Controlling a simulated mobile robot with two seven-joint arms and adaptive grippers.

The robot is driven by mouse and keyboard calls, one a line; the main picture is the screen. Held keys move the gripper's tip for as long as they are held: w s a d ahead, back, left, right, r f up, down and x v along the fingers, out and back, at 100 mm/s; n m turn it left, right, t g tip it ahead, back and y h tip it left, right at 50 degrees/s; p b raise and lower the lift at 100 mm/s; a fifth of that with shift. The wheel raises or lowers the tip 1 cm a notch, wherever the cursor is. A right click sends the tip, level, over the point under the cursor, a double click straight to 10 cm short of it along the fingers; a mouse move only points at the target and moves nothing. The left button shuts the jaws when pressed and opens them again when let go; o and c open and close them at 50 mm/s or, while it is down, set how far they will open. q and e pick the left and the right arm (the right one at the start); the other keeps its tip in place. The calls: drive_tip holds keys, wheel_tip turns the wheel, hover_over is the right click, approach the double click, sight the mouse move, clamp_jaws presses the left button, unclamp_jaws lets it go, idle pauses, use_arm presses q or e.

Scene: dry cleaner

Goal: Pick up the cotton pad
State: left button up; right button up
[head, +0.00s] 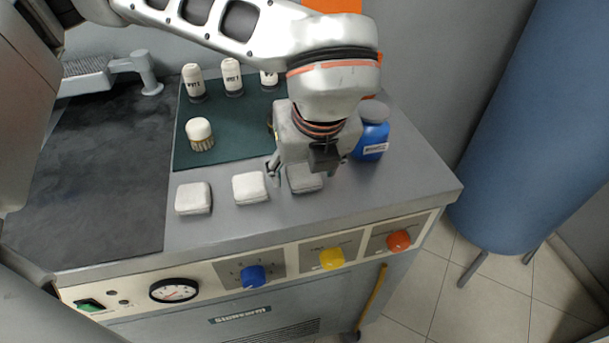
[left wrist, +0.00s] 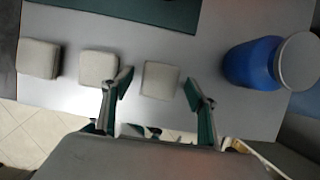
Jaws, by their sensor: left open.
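Three white square cotton pads lie in a row on the grey counter. In the head view they are the left pad (head: 193,198), the middle pad (head: 250,188) and the right pad (head: 306,184), partly hidden by my left gripper (head: 298,174). In the left wrist view, my left gripper (left wrist: 157,88) is open, with one finger on each side of the right pad (left wrist: 160,79). Gaps show between that pad and both fingers. The middle pad (left wrist: 99,68) is just outside one finger, and the left pad (left wrist: 38,58) is farther off. My right gripper is not in view.
A blue jar (head: 372,135) with a grey lid stands right of the gripper. A dark green mat (head: 235,135) holds a brush (head: 200,133) and several white bottles (head: 232,77). Control knobs line the counter's front panel (head: 290,258).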

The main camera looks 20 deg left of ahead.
sight(305, 175)
use_arm(q)
drive_tip(key=shift+r, duration=0.1)
drive_tip(key=c, duration=0.9)
drive_tip(key=shift+c, duration=0.3)
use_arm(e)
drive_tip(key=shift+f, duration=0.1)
use_arm(q)
wheel_tip(305, 175, up, 20)
drive_tip(key=p, duration=0.3)
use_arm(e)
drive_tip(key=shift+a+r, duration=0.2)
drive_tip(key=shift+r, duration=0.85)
use_arm(q)
drive_tip(key=shift+c, duration=0.6)
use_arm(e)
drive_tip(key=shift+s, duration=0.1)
